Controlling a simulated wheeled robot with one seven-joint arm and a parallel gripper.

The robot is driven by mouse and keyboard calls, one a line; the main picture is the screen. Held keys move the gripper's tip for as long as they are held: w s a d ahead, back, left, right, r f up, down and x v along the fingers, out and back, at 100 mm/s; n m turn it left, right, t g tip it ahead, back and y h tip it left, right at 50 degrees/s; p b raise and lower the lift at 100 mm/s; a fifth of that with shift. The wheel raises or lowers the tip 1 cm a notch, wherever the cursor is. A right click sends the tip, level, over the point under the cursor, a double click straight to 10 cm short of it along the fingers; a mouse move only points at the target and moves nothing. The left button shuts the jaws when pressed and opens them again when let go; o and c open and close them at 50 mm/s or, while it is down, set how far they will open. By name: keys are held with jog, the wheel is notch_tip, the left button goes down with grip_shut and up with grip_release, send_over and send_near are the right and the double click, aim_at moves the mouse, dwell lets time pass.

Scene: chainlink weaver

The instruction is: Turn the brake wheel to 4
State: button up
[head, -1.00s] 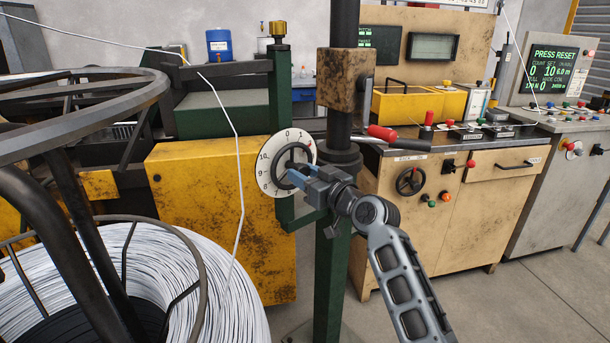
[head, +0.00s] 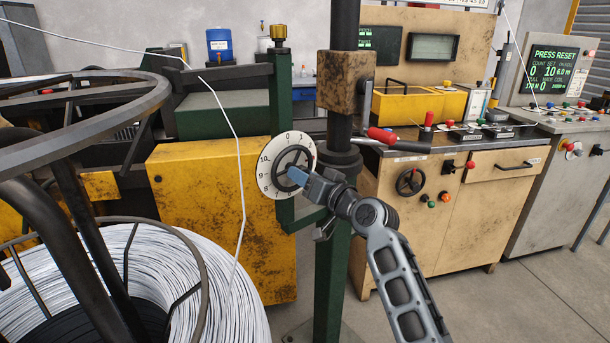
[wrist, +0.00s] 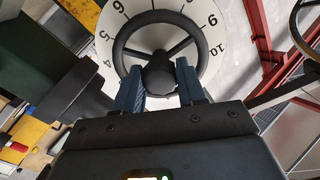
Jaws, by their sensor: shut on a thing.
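The brake wheel (wrist: 119,48) is a dark spoked handwheel in front of a white numbered dial (head: 267,182). In the head view the wheel (head: 281,161) is partly hidden by my gripper (head: 293,175). The dial's 0 is at the top, with 1 to its right and 8 to 10 on the left. In the wrist view the blue fingers of my gripper (wrist: 160,78) stand on both sides of a dark rounded part of the wheel, shut on it.
A green post (head: 335,270) stands right behind my wrist. A white wire (head: 241,190) hangs left of the dial above a large wire coil (head: 225,270). A red-handled lever (head: 382,135) sticks out above right. A bench (head: 450,215) with controls stands at the right.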

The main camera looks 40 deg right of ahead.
jog(key=m+p, duration=0.2)
jog(key=m, duration=0.4)
jog(key=shift+m, duration=0.3)
dwell(0.4)
jog(key=o, duration=1.1)
jog(key=shift+c, duration=0.2)
jog(key=s+a+b, duration=0.1)
jog(key=s, duration=0.6)
jog(key=shift+s, duration=0.35)
